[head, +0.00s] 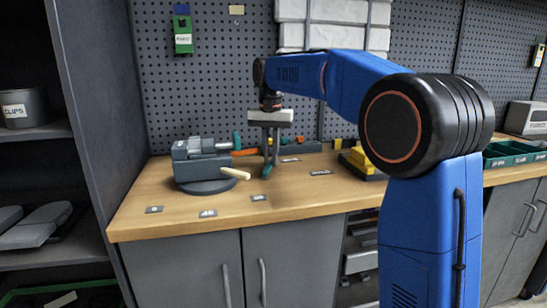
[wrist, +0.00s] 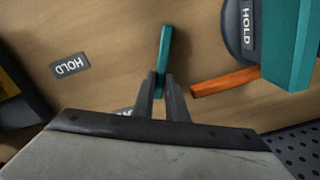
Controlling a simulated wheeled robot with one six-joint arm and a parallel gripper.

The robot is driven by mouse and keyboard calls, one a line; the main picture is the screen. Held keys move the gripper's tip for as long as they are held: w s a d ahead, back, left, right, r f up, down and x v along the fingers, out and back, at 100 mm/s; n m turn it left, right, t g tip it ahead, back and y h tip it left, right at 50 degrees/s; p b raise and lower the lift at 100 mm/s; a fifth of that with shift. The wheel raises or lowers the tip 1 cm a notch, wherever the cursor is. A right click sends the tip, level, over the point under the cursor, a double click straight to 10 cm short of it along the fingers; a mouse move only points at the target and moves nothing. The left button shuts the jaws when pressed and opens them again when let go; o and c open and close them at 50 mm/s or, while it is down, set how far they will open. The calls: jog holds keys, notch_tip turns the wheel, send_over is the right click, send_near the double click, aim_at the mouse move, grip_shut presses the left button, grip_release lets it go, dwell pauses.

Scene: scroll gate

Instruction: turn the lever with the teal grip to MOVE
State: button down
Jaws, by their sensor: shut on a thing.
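My gripper (head: 270,163) points down over the bench, just right of the grey vise-like device (head: 200,160) on its round base (head: 206,187). In the wrist view my gripper (wrist: 160,88) is shut on a slim teal bar (wrist: 164,50), the teal grip. The grip also shows low between my fingers in the head view (head: 267,171). The lever's inner part is hidden by my gripper. Another label (wrist: 123,112) is mostly hidden behind my fingers. I cannot read MOVE anywhere.
An orange handle (wrist: 225,82) lies close beside my fingers, near a larger teal block (wrist: 290,45). A cream handle (head: 235,173) sticks out of the device. A yellow-and-black object (head: 362,162) stands to the right. The bench front (head: 290,203) is mostly clear, with several small labels.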

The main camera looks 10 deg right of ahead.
jog(key=shift+a, duration=0.1)
dwell(0.4)
jog(key=c, duration=1.8)
grip_release()
jog(key=shift+o, duration=0.2)
